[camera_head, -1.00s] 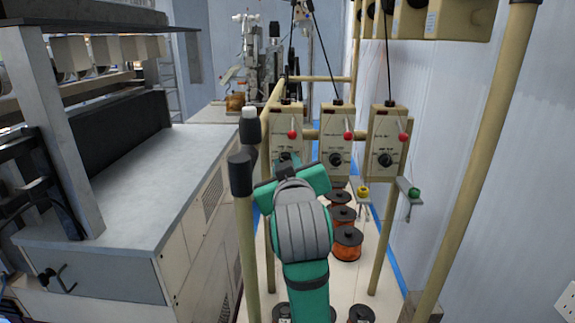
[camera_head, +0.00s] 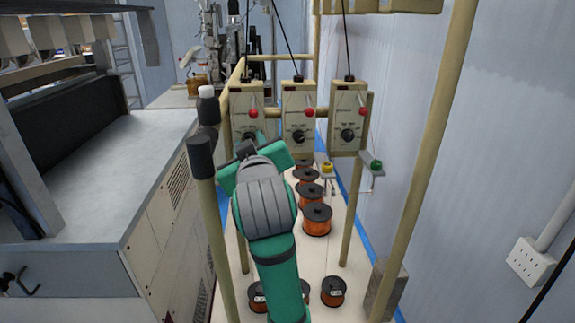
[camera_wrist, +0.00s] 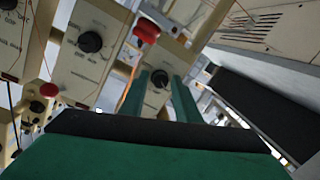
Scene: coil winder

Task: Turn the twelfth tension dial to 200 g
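Three beige tension boxes hang in a row in the head view: left (camera_head: 246,108), middle (camera_head: 299,108) and right (camera_head: 348,108). Each has a black dial and a red knob. I cannot tell which is the twelfth or read the scales. My gripper (camera_wrist: 160,80) is at the left box, its fingers mostly hidden behind my wrist in the head view. In the wrist view its two green fingers are open, with a black dial (camera_wrist: 160,78) showing between their tips. Contact cannot be told. Another box's larger dial (camera_wrist: 91,41) is left of the fingers.
Copper wire spools (camera_head: 317,219) stand on the floor panel below the boxes. Beige frame poles (camera_head: 430,150) flank my arm on both sides. A grey machine cabinet (camera_head: 115,185) is at the left, a wall (camera_head: 510,120) at the right.

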